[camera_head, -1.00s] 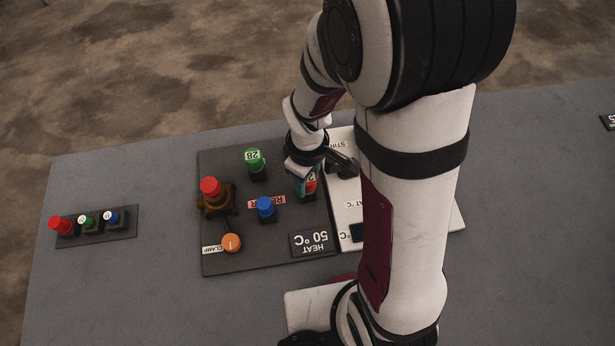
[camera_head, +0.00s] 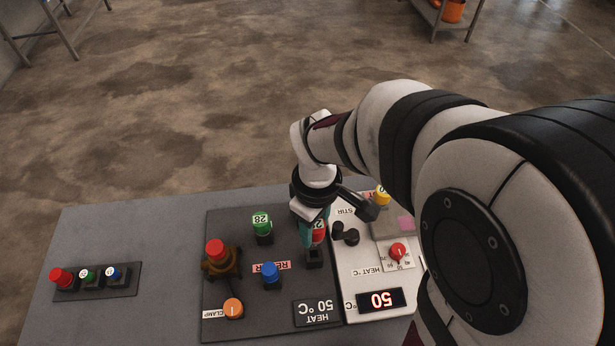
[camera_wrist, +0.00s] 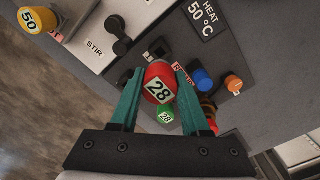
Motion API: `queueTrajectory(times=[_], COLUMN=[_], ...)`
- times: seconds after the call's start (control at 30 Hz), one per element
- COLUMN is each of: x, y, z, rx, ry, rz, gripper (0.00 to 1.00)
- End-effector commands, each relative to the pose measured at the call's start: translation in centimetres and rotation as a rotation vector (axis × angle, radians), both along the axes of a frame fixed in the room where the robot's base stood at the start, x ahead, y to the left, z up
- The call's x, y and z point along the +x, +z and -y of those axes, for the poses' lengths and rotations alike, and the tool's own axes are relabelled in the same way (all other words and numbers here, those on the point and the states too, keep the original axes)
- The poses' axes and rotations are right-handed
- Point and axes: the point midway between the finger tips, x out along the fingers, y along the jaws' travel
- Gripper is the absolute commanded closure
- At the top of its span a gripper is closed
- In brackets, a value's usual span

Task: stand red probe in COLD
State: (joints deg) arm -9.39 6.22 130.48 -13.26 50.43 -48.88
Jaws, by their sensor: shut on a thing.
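My gripper (camera_head: 312,222) is shut on a red probe with a white 28 label (camera_wrist: 159,83); its teal fingers are on either side of it. The held probe also shows in the head view (camera_head: 319,232), directly over a black socket block (camera_head: 314,259) on the dark board. Its lower end is hidden, so I cannot tell whether it is in the socket. No label reading COLD is legible; a pink label (camera_head: 271,267) is partly covered. A HEAT 50 °C label (camera_head: 316,312) lies near the board's front edge.
The dark board carries a green 28 piece (camera_head: 262,224), a blue piece (camera_head: 271,273), a red-topped brown clamp (camera_head: 219,259) and an orange knob (camera_head: 233,308). A white heater panel (camera_head: 364,270) adjoins on the right.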

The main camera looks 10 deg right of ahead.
Motion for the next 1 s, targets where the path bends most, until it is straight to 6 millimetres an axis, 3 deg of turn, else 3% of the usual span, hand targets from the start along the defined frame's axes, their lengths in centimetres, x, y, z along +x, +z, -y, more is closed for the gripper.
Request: queueTrajectory(times=[0.1, 0.37, 0.47, 0.57, 0.83, 0.9, 1.0], x=[0.0, 0.0, 0.9, 2.7, 6.8, 7.6, 8.2], y=[1.0, 1.1, 2.0, 4.2, 11.4, 12.1, 11.5], z=[0.0, 0.0, 0.3, 1.0, 4.6, 6.4, 9.5], rx=[0.0, 0.0, -0.001, -0.004, -0.005, -0.003, -0.003], ry=[0.0, -0.003, -0.057, -0.194, -0.638, -0.709, -0.725], rz=[0.001, 0.0, 0.002, 0.003, 0.002, 0.001, -0.003], gripper=[1.0, 1.0, 1.0, 1.0, 1.0, 1.0, 1.0])
